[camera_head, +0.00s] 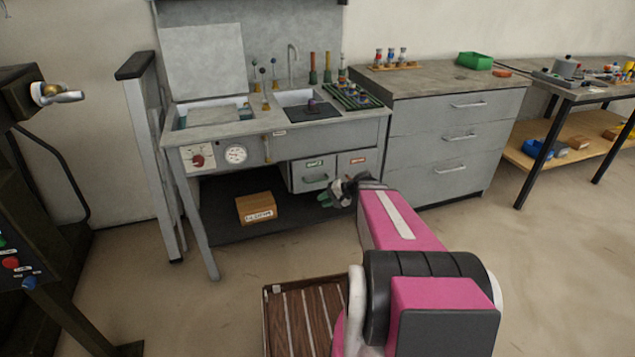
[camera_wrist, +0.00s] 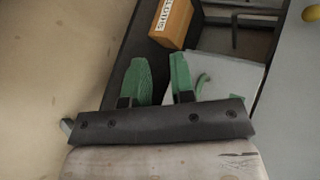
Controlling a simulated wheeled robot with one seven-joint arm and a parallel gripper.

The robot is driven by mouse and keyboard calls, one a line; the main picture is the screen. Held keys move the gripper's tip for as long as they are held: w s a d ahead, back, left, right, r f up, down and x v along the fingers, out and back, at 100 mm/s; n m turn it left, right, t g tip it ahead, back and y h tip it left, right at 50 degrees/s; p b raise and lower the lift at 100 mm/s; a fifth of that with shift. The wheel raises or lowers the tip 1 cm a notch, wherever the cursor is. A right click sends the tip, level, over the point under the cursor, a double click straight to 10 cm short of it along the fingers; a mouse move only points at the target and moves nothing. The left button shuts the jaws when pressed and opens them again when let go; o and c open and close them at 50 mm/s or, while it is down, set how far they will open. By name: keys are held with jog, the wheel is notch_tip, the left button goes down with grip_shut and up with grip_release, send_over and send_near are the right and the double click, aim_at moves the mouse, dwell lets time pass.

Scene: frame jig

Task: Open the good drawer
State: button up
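Two grey drawers sit side by side under the workbench. The left drawer (camera_head: 311,173) has a green label (camera_head: 314,163) and a handle (camera_head: 316,179); the right drawer (camera_head: 358,157) has a red label (camera_head: 358,160). The label words are too small to read surely. My gripper (camera_head: 324,199) is in front of and just below the left drawer, hiding the lower part of the right one. In the wrist view, its green fingers are apart with nothing between them (camera_wrist: 160,72). A green drawer handle (camera_wrist: 202,84) shows just right of the right finger, on a pale drawer front (camera_wrist: 228,72).
A labelled brown box (camera_head: 256,208) stands on the dark lower shelf (camera_head: 220,232), left of the drawers. The bench leg (camera_head: 200,235) is at the left. A grey cabinet (camera_head: 455,150) with several drawers stands close on the right.

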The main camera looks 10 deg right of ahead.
aim_at(318, 181)
jog(key=w+d+r+m+t+y, duration=0.1)
jog(key=w+d+m+t+y, duration=0.25)
jog(key=w+d+t, duration=0.35)
jog(key=shift+m+g+h, duration=0.25)
jog(key=shift+g+h, duration=0.2)
jog(key=shift+g, duration=0.15)
jog(key=x, duration=0.9)
jog(key=shift+w+a, duration=0.15)
jog(key=shift+w, duration=0.15)
grip_shut()
